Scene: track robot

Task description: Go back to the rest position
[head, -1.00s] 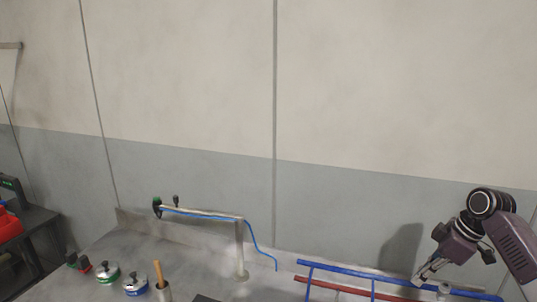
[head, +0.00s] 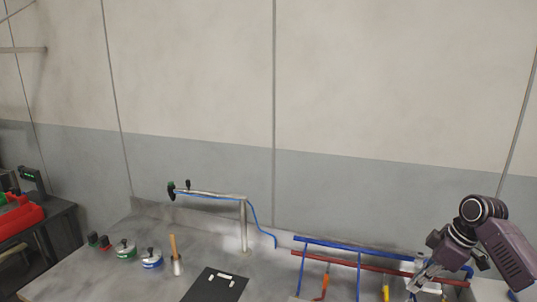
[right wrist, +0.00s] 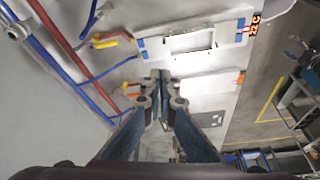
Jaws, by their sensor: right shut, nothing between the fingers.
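My right gripper (head: 416,284) is at the lower right of the head view, in front of the right part of the blue and red rack. It points down and to the left. In the right wrist view its two fingers (right wrist: 161,77) meet at the tips, with nothing between them. My left gripper is in neither view.
The rack's blue rail (head: 340,248) and red rail (head: 345,262) carry tools with orange and yellow handles. A post with a blue hose (head: 243,222), a wooden-handled brush (head: 175,257), lidded pots (head: 152,260) and a black panel (head: 214,286) stand or lie on the grey bench (head: 90,278).

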